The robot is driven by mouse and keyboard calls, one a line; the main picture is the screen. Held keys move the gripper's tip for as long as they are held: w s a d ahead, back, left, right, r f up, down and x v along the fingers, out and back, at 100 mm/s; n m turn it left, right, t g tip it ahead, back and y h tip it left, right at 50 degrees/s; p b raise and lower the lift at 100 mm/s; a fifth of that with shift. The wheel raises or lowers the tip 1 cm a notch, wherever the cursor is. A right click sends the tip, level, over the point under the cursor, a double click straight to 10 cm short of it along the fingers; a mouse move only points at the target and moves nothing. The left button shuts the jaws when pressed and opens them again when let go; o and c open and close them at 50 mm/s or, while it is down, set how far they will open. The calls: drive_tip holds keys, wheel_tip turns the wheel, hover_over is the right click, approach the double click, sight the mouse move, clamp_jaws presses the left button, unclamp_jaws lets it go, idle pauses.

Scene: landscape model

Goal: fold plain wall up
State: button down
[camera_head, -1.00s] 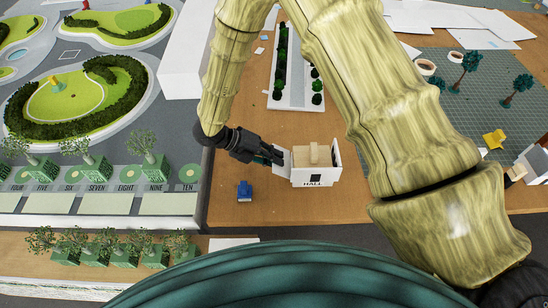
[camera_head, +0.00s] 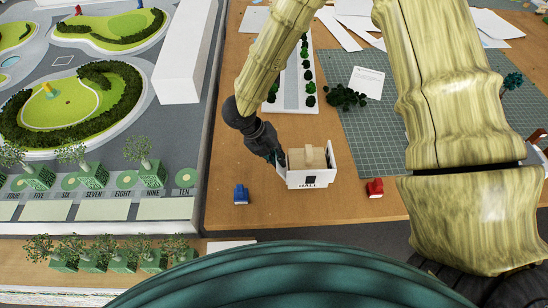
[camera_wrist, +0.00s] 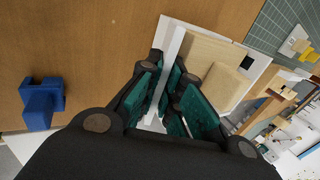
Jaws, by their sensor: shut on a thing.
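A small white model labelled HALL (camera_head: 308,178) stands on the brown table, with a tan block (camera_head: 308,156) inside its walls. My gripper (camera_head: 275,157) is at its left side. In the wrist view the teal finger pads (camera_wrist: 168,95) are shut on a thin white plain wall (camera_wrist: 172,58), seen nearly edge-on. The wall stands about upright beside the tan block (camera_wrist: 215,65). Its lower part is hidden between the fingers.
A blue clamp-like piece (camera_head: 240,194) lies left of the model, and a similar red piece (camera_head: 375,187) lies right of it. A white strip with dark green bushes (camera_head: 297,85) lies behind. Bare table surrounds the model's front.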

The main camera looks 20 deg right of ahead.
drive_tip(key=shift+s+d+r+y, duration=0.15)
drive_tip(key=shift+d+y, duration=0.35)
drive_tip(key=shift+y, duration=0.4)
drive_tip(key=shift+t, duration=0.3)
drive_tip(key=c, duration=1.6)
unclamp_jaws()
drive_tip(key=shift+d, duration=0.1)
drive_tip(key=v, duration=1.2)
drive_tip(key=shift+d, duration=0.15)
